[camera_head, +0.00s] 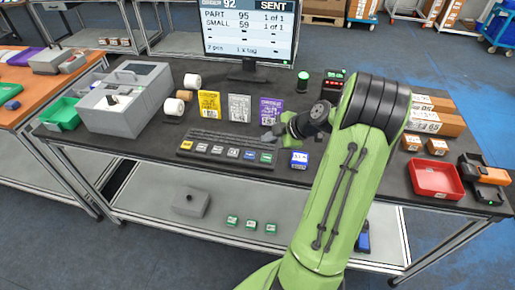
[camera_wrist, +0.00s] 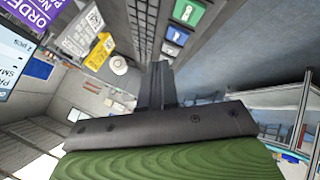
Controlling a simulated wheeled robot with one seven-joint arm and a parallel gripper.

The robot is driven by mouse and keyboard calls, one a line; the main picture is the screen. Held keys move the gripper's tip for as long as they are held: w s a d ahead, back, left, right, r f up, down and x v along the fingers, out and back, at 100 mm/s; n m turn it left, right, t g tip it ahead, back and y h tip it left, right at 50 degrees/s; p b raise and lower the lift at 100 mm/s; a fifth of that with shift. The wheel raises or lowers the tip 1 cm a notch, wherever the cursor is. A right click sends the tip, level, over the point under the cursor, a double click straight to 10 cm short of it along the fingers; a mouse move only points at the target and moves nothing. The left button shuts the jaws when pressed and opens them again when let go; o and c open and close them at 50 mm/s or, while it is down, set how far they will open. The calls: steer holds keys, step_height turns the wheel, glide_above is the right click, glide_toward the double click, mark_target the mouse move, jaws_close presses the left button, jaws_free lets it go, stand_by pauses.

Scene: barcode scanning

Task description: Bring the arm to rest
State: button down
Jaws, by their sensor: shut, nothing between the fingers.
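My green arm reaches up from the bottom of the head view and bends over the dark table (camera_head: 335,180). My gripper (camera_head: 272,132) is at its end, above the table near the purple card (camera_head: 271,108) and the right end of the keyboard (camera_head: 225,148). It is small there and partly hidden by the wrist. In the wrist view my gripper's fingers (camera_wrist: 160,75) are together with nothing between them. The keyboard (camera_wrist: 144,25) shows beyond the fingertips, with its coloured keys to their right.
A monitor (camera_head: 250,35) stands at the back. A grey label printer (camera_head: 125,97) and green tray (camera_head: 60,114) are at left. A red tray (camera_head: 435,180), an orange-black scanner (camera_head: 484,175) and cartons (camera_head: 435,122) are at right. A blue-white block (camera_head: 299,159) lies right of the keyboard.

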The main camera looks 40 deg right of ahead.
steer(key=s+a+r+m+g+h, duration=0.15)
steer(key=a+r, duration=0.25)
steer(key=a, duration=0.4)
steer(key=s+a+r+m+g, duration=0.1)
steer(key=a+r+m+g, duration=0.1)
steer(key=a+r, duration=0.5)
steer(key=s+a+m, duration=0.4)
steer(key=s+a, duration=0.1)
steer(key=s, duration=0.3)
steer(key=s+a+r+m+h, duration=0.1)
steer(key=s+a+m, duration=0.4)
steer(key=s, duration=0.3)
steer(key=shift+s+a+r, duration=0.2)
steer(key=shift+s+a, duration=0.1)
steer(key=shift+a, duration=0.35)
steer(key=shift+t+h, duration=0.25)
